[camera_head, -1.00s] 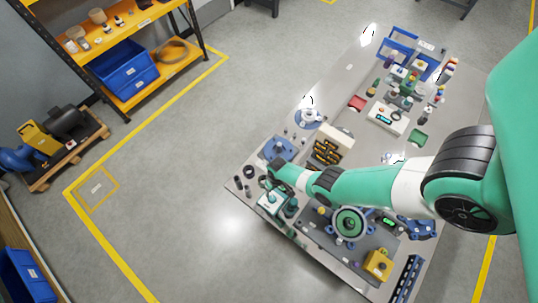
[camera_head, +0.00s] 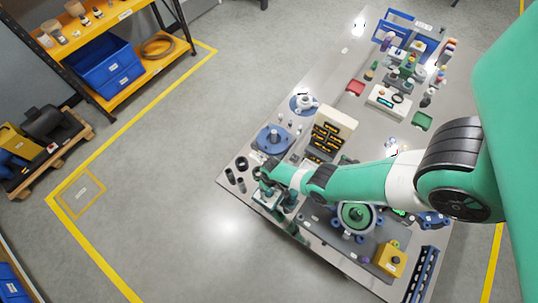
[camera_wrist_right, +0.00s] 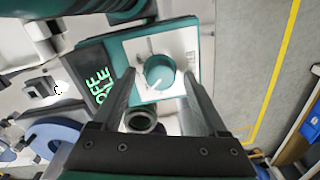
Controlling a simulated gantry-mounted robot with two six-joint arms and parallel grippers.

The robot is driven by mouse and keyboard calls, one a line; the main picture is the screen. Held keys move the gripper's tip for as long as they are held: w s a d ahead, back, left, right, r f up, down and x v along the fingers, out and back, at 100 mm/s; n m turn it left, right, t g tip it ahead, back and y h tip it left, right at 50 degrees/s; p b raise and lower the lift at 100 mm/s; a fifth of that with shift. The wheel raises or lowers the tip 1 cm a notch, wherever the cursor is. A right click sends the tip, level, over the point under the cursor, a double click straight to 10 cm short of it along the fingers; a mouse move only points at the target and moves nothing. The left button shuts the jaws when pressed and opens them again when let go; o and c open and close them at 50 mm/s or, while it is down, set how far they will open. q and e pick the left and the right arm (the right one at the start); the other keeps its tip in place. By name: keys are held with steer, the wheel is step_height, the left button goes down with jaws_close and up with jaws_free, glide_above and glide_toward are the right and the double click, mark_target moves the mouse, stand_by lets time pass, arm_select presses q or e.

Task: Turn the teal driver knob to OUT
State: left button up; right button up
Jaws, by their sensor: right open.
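The teal driver knob (camera_wrist_right: 160,72) shows in the right wrist view, round with a white pointer mark, on a pale panel (camera_wrist_right: 184,44) of a teal-edged box. My right gripper (camera_wrist_right: 159,82) is open, one finger on each side of the knob in that view; I cannot tell whether either finger touches it. In the head view my right gripper (camera_head: 264,172) is over the driver box (camera_head: 267,196) at the bench's near-left corner and hides the knob. The panel's position labels are too small to read. My left gripper is not in view.
A dark display with green letters (camera_wrist_right: 97,86) sits beside the knob panel. A dark ring (camera_wrist_right: 140,121) lies close by. Dark cylinders (camera_head: 230,176), a blue round fixture (camera_head: 272,138) and a yellow box (camera_head: 390,258) stand on the grey bench. Floor left of the bench is clear.

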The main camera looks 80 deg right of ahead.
jaws_close()
steer(key=shift+n, duration=0.3)
steer(key=n, duration=0.3)
steer(key=shift+n, duration=2.2)
